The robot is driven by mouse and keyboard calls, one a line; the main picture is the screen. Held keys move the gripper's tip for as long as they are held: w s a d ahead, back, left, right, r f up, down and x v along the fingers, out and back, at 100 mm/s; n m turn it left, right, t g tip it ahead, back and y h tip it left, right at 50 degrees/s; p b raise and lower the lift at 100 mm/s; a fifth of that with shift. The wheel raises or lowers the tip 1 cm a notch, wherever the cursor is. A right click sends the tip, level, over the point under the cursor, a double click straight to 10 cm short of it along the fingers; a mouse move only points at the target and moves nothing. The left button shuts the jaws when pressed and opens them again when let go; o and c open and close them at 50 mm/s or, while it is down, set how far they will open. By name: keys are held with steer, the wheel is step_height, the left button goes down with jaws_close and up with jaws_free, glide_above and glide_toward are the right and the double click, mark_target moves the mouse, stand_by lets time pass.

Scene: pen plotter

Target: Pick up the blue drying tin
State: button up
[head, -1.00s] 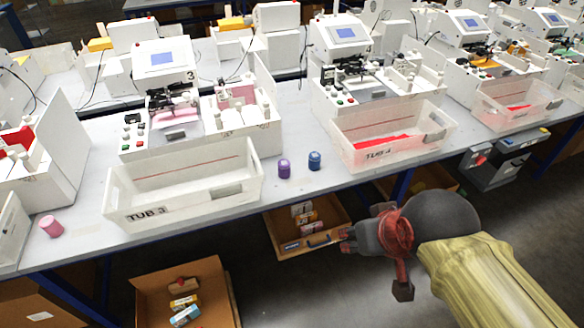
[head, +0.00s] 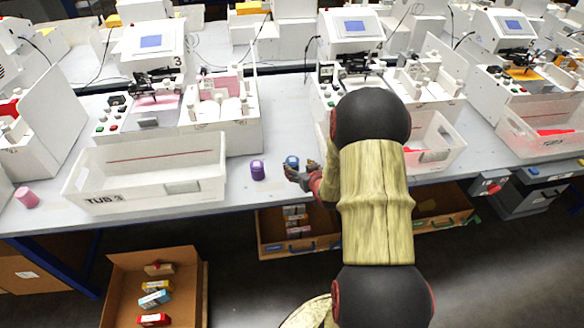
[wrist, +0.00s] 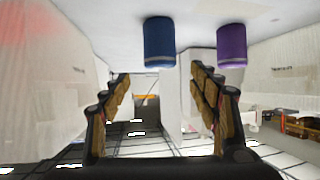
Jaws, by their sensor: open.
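The blue drying tin (head: 292,161) stands on the table near its front edge, to the right of a purple tin (head: 258,170). My gripper (head: 297,178) is open and empty, close in front of the blue tin, and hides its lower part in the head view. In the wrist view the blue tin (wrist: 159,42) shows beyond the open fingers (wrist: 160,85), in line with the gap between them. The purple tin (wrist: 232,46) is to its right there, beyond the right finger. I see no contact with either tin.
A clear tub marked TUB 3 (head: 150,172) stands left of the tins. Another clear tub (head: 436,145) stands on the right, partly behind my arm. A pink tin (head: 27,197) is at far left. Open boxes (head: 120,290) lie below the table.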

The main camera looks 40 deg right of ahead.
mark_target(293, 161)
steer(key=shift+w+d+f, duration=0.15)
steer(key=shift+f, duration=0.15)
steer(key=shift+b+x, duration=0.35)
steer(key=shift+x, duration=0.55)
steer(key=b+x, duration=0.1)
steer(key=x, duration=0.3)
steer(key=shift+w+b, duration=0.15)
steer(key=shift+b, duration=0.15)
steer(key=shift+w+d+f, duration=0.1)
steer(key=shift+w+d, duration=0.05)
steer(key=shift+w, duration=0.4)
steer(key=shift+c, duration=1.4)
steer(key=c, duration=1)
